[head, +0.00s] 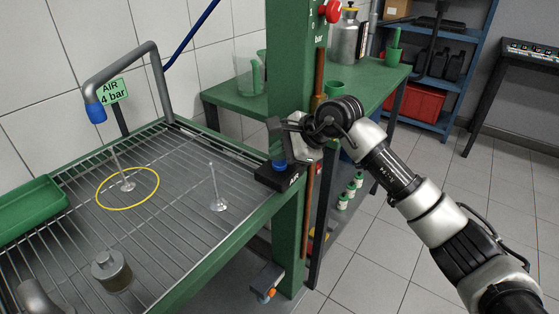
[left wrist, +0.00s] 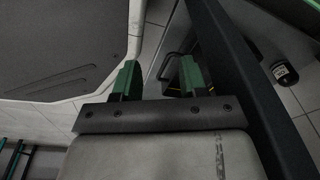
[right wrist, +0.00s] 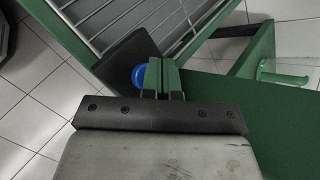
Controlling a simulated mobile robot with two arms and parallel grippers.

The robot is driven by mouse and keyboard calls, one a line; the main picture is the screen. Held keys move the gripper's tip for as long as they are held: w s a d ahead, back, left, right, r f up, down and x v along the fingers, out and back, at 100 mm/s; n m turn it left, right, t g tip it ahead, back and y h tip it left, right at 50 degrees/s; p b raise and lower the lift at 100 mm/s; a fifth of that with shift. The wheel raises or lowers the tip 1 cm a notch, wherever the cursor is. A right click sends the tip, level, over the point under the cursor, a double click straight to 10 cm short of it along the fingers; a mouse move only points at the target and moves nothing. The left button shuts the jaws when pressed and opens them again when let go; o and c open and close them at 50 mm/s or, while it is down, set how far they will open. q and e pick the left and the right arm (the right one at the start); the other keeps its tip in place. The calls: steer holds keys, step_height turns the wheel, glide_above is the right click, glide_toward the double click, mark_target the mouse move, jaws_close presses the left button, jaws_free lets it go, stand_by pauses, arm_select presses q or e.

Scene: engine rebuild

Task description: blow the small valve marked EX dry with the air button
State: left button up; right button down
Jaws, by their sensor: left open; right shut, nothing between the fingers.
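One small valve (head: 127,186) stands upright on the rack inside a yellow ring, below the blue-tipped air nozzle (head: 96,112). A second small valve (head: 218,204) stands on the rack to its right. I cannot read an EX mark on either. The blue air button (head: 279,166) sits on a black box (head: 277,179) at the rack's right corner. My right gripper (head: 280,153) is shut and empty, its tips right at the button. In the right wrist view the shut fingers (right wrist: 160,76) are beside the blue button (right wrist: 139,76); contact is unclear. My left gripper (left wrist: 158,78) is open and empty, away from the rack.
A metal piston-like part (head: 111,270) and a green tray (head: 38,208) are on the rack's left side. A green post (head: 288,220) rises at the right corner. A green bench (head: 228,98) with a beaker stands behind. Floor at right is clear.

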mark_target(280, 164)
steer(key=shift+r, duration=0.5)
arm_select(q)
steer(key=shift+s+a+f, duration=0.1)
steer(key=shift+s+f, duration=0.35)
steer(key=shift+s, duration=0.35)
steer(key=shift+w, duration=0.1)
arm_select(e)
steer(key=shift+r, duration=0.2)
arm_select(q)
steer(key=s+a+f+p, duration=0.1)
steer(key=s+p, duration=0.1)
steer(key=s, duration=0.5)
steer(key=shift+f+g+p, duration=0.3)
arm_select(e)
steer(key=shift+r, duration=2.3)
arm_select(q)
steer(key=shift+s, duration=0.1)
stand_by(1.0)
